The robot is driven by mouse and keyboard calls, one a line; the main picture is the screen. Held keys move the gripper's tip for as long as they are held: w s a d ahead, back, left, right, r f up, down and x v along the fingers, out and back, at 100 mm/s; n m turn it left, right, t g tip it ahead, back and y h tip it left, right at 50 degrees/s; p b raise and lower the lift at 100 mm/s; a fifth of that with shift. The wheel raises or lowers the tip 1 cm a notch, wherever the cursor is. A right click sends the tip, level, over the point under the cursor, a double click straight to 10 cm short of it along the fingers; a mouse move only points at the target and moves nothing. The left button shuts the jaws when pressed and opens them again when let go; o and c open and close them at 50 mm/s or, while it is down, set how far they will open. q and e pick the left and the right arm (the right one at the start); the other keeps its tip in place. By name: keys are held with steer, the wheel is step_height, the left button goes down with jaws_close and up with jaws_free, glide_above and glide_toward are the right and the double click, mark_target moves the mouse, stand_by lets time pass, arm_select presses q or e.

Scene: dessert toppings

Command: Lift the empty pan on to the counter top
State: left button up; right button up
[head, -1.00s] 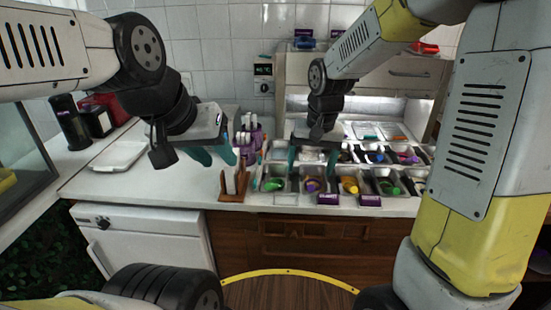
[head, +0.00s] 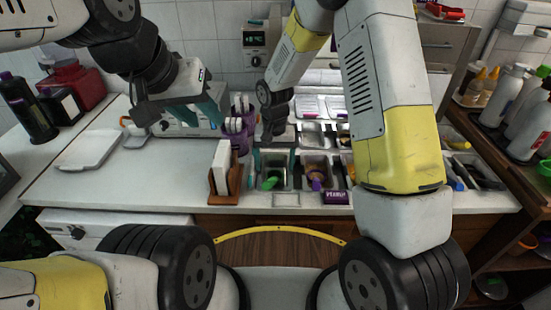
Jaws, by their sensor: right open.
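A topping station with several small metal pans is set into the counter. The front left pan (head: 265,184) holds a green-handled scoop. The pan (head: 318,168) to its right holds a purple item and a tan one. I cannot tell which pan is the empty one; my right arm hides much of the station. My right gripper (head: 274,160) points down with its teal fingers apart, above or at the front left pan; contact is unclear. My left gripper (head: 177,117) is open and empty above the counter, left of the station.
A white tray (head: 90,150) lies on the left counter; bare counter (head: 150,180) is between. Bottles (head: 505,95) crowd a wooden shelf at right.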

mark_target(275, 177)
step_height(275, 177, down, 4)
steer(key=shift+d+r, duration=0.1)
steer(key=shift+r, duration=0.05)
steer(key=shift+r, duration=0.1)
steer(key=c, duration=1.2)
